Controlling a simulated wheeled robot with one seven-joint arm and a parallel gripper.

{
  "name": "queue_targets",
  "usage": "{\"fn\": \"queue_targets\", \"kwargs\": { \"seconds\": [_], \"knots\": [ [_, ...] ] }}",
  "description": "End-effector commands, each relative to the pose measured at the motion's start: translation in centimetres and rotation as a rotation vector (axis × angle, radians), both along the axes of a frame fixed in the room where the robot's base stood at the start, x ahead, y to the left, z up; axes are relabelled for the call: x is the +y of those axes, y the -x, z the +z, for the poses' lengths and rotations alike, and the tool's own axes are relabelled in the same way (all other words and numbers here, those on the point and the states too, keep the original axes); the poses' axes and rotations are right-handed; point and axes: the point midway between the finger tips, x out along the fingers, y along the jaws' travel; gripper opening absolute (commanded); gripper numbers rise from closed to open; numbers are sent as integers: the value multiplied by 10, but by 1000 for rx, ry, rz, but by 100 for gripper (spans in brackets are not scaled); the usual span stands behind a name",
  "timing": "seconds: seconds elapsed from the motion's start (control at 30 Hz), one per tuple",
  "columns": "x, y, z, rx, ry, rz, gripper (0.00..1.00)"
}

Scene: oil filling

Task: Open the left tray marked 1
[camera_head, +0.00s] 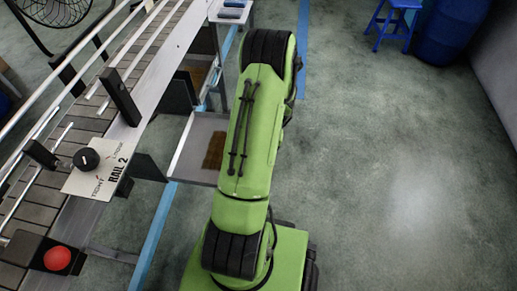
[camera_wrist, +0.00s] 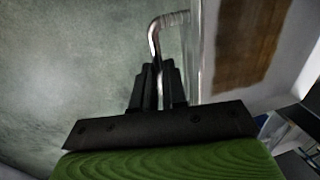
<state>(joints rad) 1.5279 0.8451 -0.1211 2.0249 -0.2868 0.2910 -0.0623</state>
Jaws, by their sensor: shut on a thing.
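A grey metal tray (camera_head: 194,148) with a brown patch inside sticks out from under the conveyor, left of my green arm in the head view. No number mark is readable on it. In the wrist view a tray's pale interior (camera_wrist: 262,98) and brown patch are at the upper right. Its bent metal handle (camera_wrist: 154,38) stands along its front. My gripper (camera_wrist: 158,80) is shut on this handle, with the dark fingers on both sides of the bar. In the head view my arm hides the gripper and the handle.
The conveyor (camera_head: 45,180) runs along the left, with a "RAIL 2" plate (camera_head: 98,180), a black knob and a red button (camera_head: 57,258). A second brown-floored compartment (camera_head: 199,76) lies farther back. A blue stool (camera_head: 393,22) and barrel (camera_head: 450,28) stand at the back right. The floor on the right is clear.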

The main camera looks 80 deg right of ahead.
Motion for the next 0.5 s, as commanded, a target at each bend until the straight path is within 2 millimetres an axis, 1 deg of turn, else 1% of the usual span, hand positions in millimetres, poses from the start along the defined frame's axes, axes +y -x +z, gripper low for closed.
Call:
{"fn": "queue_targets", "kwargs": {
  "seconds": [0.1,0.13,0.27,0.3,0.5],
  "knots": [
    [0,0,0,0,-1,1,0],
    [0,0,0,0,-1,1,15],
    [0,0,0,0,-1,0,35],
    [0,0,0,0,-1,0,38],
    [0,0,0,1,0,0,38]
  ]
}}
